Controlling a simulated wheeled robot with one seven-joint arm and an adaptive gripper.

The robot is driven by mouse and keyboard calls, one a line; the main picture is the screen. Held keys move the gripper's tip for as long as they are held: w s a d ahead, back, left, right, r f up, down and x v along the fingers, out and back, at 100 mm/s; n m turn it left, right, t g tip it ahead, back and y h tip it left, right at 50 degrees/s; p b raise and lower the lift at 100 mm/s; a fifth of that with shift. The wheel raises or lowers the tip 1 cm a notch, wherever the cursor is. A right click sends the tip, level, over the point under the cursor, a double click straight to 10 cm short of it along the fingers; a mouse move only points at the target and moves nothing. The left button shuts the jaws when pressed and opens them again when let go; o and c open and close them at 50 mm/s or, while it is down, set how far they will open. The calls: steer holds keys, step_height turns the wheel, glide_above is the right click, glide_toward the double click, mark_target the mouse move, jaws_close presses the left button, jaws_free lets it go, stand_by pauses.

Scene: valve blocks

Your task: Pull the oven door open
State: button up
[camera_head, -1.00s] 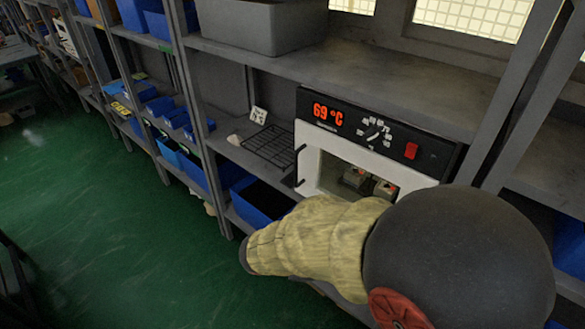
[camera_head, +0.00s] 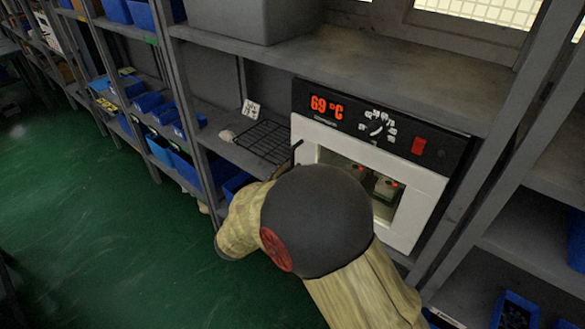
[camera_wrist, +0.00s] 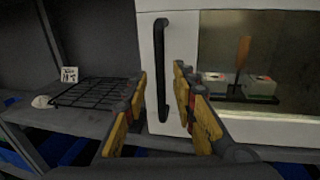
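The oven (camera_head: 345,106) stands on a shelf, with a black panel reading 69 °C above its white door (camera_head: 416,225). The door looks shut, flush with the front, and has a window. Its black vertical handle (camera_wrist: 161,70) is on the left side of the door (camera_wrist: 280,127) in the wrist view. My gripper (camera_wrist: 161,78) is open, with one yellow finger to each side of the handle's lower part. I cannot tell if either finger touches it. Valve blocks (camera_wrist: 236,86) show through the window. In the head view my arm hides the gripper and the door's lower left.
A black wire rack (camera_head: 264,141) and a small white sign (camera_head: 251,108) are on the shelf left of the oven. A shelf post (camera_head: 500,160) stands close on its right. Blue bins (camera_head: 180,160) fill shelves at left. The green floor (camera_head: 90,220) at left is clear.

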mark_target(292, 167)
steer(key=shift+b+x, duration=0.35)
steer(key=shift+x, duration=1.3)
steer(key=shift+c, duration=0.6)
jaws_close()
